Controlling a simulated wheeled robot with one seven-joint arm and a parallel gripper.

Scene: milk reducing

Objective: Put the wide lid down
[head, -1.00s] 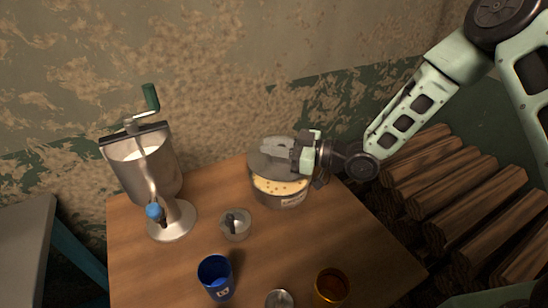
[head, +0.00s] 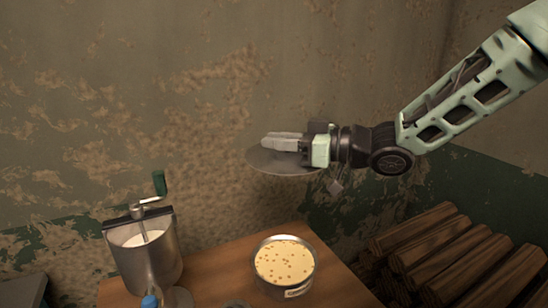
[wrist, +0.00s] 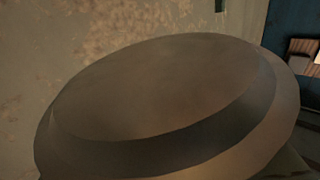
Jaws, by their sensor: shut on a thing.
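The wide lid (head: 262,160) is a grey round disc held up in the air, roughly level in the head view. My gripper (head: 282,141) is shut on it from the right side; where the fingers meet the lid is partly hidden. The lid fills most of the wrist view (wrist: 160,95), where my fingertips cannot be made out. Below the lid stands a wide metal pot (head: 286,290), open at the top and holding a pale yellow content with brown spots. The lid is clear of the pot.
A metal container with a green-handled crank (head: 150,260) and a blue tap stands left of the pot on the wooden table (head: 225,262). Stacked logs (head: 450,260) lie right of the table. A stained wall (head: 200,100) rises behind. The table's front is out of view.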

